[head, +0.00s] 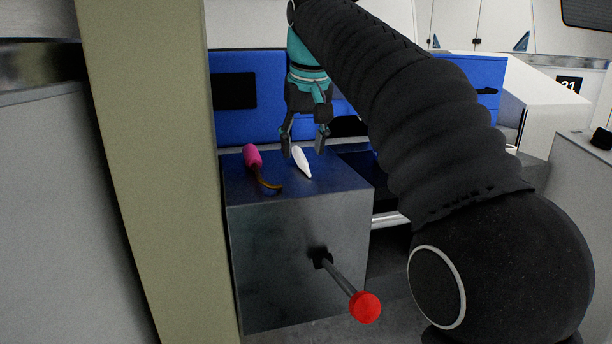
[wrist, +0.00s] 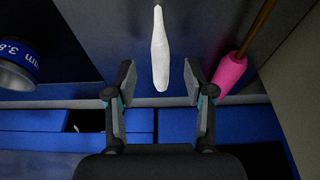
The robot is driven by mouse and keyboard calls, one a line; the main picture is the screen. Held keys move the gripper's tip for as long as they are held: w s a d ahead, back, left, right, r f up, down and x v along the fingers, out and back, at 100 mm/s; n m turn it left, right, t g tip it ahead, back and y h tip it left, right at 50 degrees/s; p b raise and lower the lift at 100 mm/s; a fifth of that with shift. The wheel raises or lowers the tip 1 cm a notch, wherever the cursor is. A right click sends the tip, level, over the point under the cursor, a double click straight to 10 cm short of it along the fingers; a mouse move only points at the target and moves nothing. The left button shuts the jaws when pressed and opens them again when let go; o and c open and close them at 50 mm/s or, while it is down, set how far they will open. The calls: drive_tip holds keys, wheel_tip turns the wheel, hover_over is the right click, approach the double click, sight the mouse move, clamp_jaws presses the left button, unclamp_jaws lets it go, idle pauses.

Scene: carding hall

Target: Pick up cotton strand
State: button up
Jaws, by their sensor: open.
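The white cotton strand (head: 301,161) lies on the top of a metal box (head: 297,240) in the head view. In the wrist view the strand (wrist: 160,55) is a long white piece, pointed at its far end. My gripper (head: 304,155) is above the box top with its fingers pointing down, near the strand. In the wrist view my gripper (wrist: 160,84) is open, and the strand's thicker end lies between the two fingers in the picture, with a gap on each side. I cannot tell the exact height of the fingers above the strand.
A tool with a pink handle (head: 253,157) lies left of the strand; in the wrist view its handle (wrist: 229,73) is close to the right finger. A rod with a red knob (head: 365,307) sticks out of the box front. A beige post (head: 143,170) stands at left.

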drive_tip(key=shift+x, duration=1.2)
clamp_jaws()
drive_tip(key=shift+r, duration=0.1)
